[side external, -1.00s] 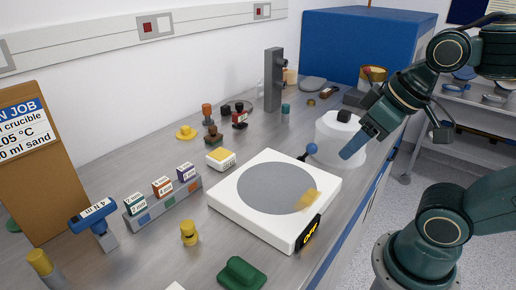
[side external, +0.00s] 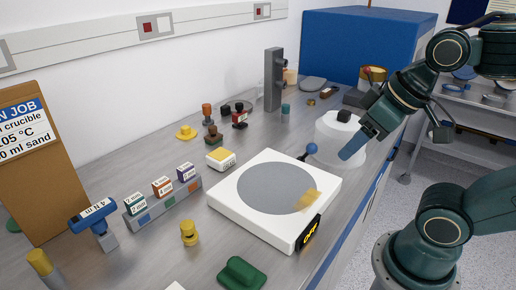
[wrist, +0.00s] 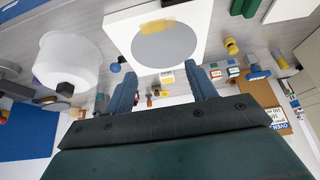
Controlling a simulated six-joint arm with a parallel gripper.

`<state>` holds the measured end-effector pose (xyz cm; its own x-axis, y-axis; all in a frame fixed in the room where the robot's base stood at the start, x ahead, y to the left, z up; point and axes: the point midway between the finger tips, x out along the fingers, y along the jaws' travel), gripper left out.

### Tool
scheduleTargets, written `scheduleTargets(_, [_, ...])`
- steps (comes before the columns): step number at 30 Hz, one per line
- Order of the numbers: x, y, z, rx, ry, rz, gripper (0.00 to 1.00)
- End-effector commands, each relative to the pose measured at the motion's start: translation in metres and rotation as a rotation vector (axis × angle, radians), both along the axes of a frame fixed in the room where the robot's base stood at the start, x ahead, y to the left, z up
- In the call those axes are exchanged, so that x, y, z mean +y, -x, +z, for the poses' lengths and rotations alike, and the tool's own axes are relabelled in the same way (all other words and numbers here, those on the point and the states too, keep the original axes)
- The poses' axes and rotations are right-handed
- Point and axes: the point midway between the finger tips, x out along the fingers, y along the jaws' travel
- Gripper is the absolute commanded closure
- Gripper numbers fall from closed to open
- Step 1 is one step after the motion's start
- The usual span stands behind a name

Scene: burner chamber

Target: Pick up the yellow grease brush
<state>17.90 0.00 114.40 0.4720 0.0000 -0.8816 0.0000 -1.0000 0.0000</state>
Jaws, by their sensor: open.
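I cannot tell for sure which yellow thing is the grease brush. A small yellow knobbed piece (side external: 189,233) stands upright on the bench left of the white plate unit; it seems to show in the wrist view (wrist: 232,46). A yellow wide-based piece (side external: 186,132) stands farther back near the wall. A yellow-topped post (side external: 40,262) is at the front left. A flat yellow patch (side external: 308,200) lies on the plate unit, also in the wrist view (wrist: 157,26). My gripper (side external: 355,145) is open and empty, above the bench's right side; both fingers show in the wrist view (wrist: 160,70).
The white plate unit (side external: 230,203) fills the middle front. A white round vessel (side external: 330,133) with a black cap is beside my gripper. A label-box rack (side external: 165,208), blue-headed stand (side external: 92,213) and green block (side external: 242,272) stand left and front. A grey post (side external: 273,80) rises behind.

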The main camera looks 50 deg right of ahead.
Motion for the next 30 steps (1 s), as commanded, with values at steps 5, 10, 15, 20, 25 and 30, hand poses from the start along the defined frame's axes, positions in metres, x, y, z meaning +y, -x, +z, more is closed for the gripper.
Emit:
scheduleTargets(5, [0.001,-0.003,0.001,0.002,0.001,0.010,0.44])
scheduleTargets(10, [0.007,-0.016,0.003,0.011,0.007,0.053,0.44])
scheduleTargets(15, [0.021,-0.042,0.005,0.024,0.016,0.139,0.44])
scheduleTargets(20, [0.040,-0.072,0.004,0.038,0.025,0.240,0.44])
scheduleTargets(25, [0.064,-0.104,-0.002,0.051,0.033,0.347,0.44])
scheduleTargets(30, [0.091,-0.134,-0.013,0.064,0.037,0.454,0.44])
